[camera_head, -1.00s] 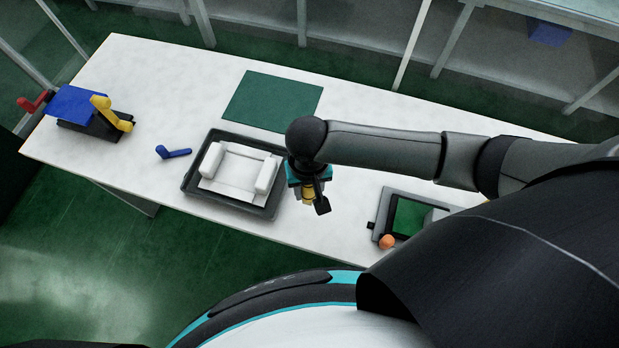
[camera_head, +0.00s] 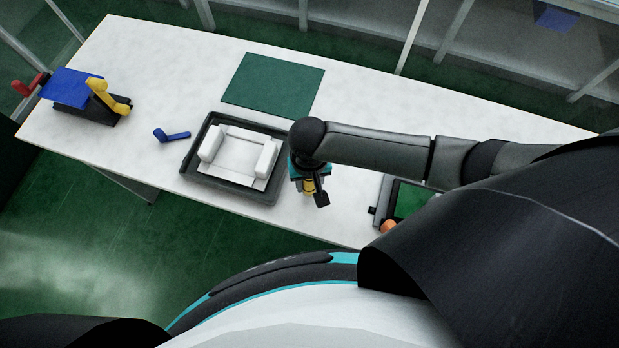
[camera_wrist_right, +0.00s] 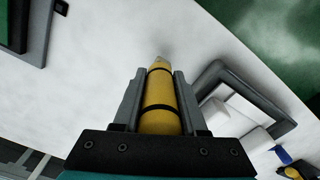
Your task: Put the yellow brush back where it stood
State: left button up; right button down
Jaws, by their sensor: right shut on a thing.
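The yellow brush (camera_wrist_right: 160,98) is a round yellow body with dark bands and a pale tip, held lengthwise between the fingers of my right gripper (camera_wrist_right: 158,106). In the head view, my right gripper (camera_head: 311,190) hangs just right of the dark tray, and a bit of yellow (camera_head: 309,185) shows in it. The gripper is shut on the brush. The wrist view shows white tabletop beyond the brush tip; I cannot tell whether the tip touches it. My left gripper is not in view.
The dark tray (camera_head: 188,181) holds a white fixture (camera_head: 240,157). A green mat (camera_head: 273,84) lies behind it. A blue bent handle (camera_head: 171,135) lies left. A framed green panel (camera_head: 410,199) and orange ball (camera_head: 388,226) are right.

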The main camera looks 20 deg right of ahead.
jog(key=shift+f, duration=0.65)
dwell(0.5)
jog(key=shift+c, duration=1.9)
grip_release()
notch_tip(320, 180, up, 15)
jog(key=p, duration=0.2)
jog(key=shift+r+p, duration=0.15)
jog(key=shift+p, duration=0.25)
